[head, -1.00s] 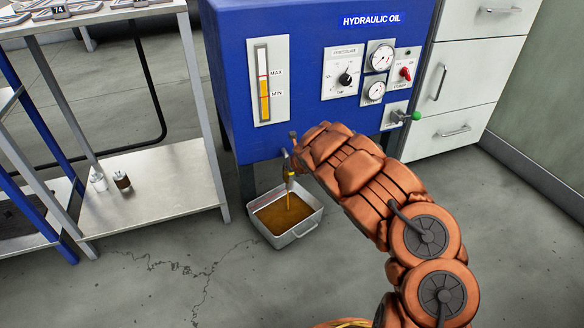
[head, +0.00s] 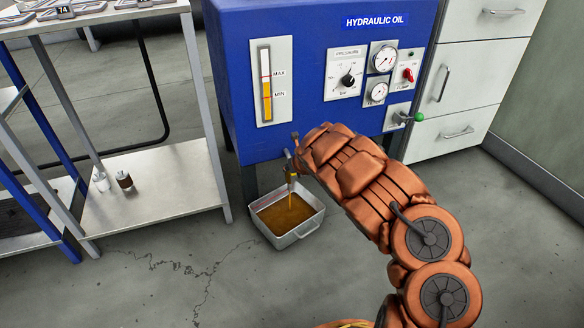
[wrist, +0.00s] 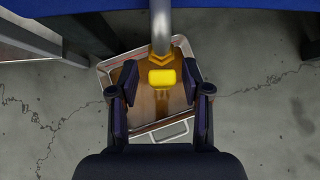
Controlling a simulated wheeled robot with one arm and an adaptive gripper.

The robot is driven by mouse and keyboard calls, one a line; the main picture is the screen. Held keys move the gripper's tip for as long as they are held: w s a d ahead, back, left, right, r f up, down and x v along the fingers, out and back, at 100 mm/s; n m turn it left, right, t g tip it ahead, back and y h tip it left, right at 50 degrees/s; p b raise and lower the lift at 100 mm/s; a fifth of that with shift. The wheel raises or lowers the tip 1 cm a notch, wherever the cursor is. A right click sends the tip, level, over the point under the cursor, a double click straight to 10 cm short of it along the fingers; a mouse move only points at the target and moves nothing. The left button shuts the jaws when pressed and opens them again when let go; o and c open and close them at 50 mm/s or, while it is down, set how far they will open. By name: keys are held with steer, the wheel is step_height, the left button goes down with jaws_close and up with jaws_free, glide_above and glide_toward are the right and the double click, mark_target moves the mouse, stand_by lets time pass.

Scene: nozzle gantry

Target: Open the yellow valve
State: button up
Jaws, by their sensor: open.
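The yellow valve (wrist: 161,77) sits on the lower end of a grey pipe (wrist: 161,30) in the wrist view. In the head view a bit of its yellow (head: 292,175) shows at the tip of my arm. My gripper (wrist: 160,88) is open, with one dark finger on each side of the valve and gaps between; whether either finger touches it I cannot tell. Brown oil runs in a thin stream from the outlet into a metal tray (head: 302,230) on the floor. The tray holds brown oil and also shows in the wrist view (wrist: 182,45).
A metal shelf (head: 160,190) with small bottles is at left. White drawers (head: 460,90) stand at right.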

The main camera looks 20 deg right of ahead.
steer(key=v, duration=1.1)
steer(key=shift+s+r, duration=0.25)
steer(key=shift+s, duration=0.05)
steer(key=shift+d, duration=0.1)
stand_by(0.4)
